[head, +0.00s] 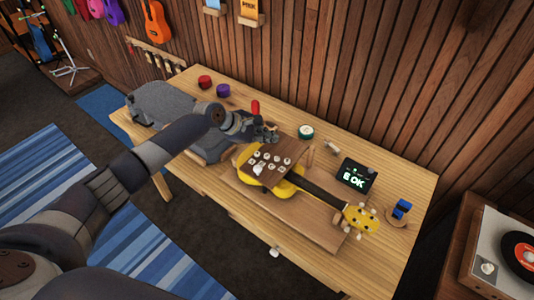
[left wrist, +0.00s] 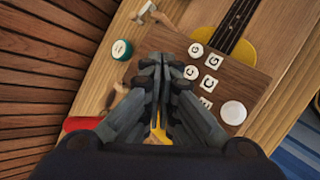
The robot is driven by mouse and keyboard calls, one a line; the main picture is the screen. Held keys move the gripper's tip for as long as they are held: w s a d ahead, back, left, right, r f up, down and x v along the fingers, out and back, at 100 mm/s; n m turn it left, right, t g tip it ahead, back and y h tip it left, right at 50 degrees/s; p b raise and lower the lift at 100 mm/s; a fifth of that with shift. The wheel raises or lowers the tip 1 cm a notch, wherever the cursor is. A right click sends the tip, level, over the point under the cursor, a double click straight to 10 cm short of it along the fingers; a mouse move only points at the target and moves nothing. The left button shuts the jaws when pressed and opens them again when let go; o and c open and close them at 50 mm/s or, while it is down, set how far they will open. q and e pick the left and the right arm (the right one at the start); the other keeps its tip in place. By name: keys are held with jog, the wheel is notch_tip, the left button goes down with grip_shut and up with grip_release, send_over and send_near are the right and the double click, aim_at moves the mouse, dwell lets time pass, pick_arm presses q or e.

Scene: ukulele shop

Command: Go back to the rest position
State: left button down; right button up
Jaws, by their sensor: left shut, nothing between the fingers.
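That board also shows in the head view (head: 287,151), lying over the body of a yellow ukulele (head: 246,155). The ukulele rests on a wooden support (head: 265,199) with its headstock (head: 361,217) to the right. My right gripper is in neither view.
The wooden table (head: 408,178) stands along a slatted wall. On it are a red pot (head: 205,82), a purple pot (head: 223,90), a green-rimmed round tin (head: 306,132), a dark display reading "E OK" (head: 357,175) and blue blocks (head: 402,208). A record player (head: 505,255) stands at right.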

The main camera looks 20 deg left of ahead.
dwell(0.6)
pick_arm(q)
jog(key=s+d+f+m+g, duration=0.1)
jog(key=s+d+f+m, duration=0.25)
jog(key=s, duration=0.45)
jog(key=s+d+f+m+g, duration=0.1)
jog(key=s+d+f+m, duration=0.1)
jog(key=s+d+m, duration=0.4)
jog(key=s+d+f+m+g, duration=0.1)
jog(key=s+d+f+m, duration=0.25)
jog(key=s, duration=0.55)
jog(key=s+a+r+m+y, duration=0.2)
jog(key=s+a+m+y, duration=0.15)
jog(key=s+a, duration=0.45)
jog(key=s+a+r+m+y, duration=0.2)
jog(key=s+a+m+y, duration=0.15)
jog(key=s+a, duration=0.45)
jog(key=s+d+f+g+b, duration=0.1)
jog(key=s+f+b, duration=0.15)
jog(key=f, duration=1.35)
jog(key=s+d+f+b, duration=0.1)
jog(key=f+b, duration=0.3)
jog(key=f, duration=1.3)
jog(key=s+a+f+g+b, duration=0.1)
jog(key=s+a+f+b, duration=0.2)
jog(key=s+f, duration=1.4)
notch_tip(320, 180, down, 4)
jog(key=shift+m+g+h+b, duration=0.3)
jog(key=shift+b, duration=0.9)
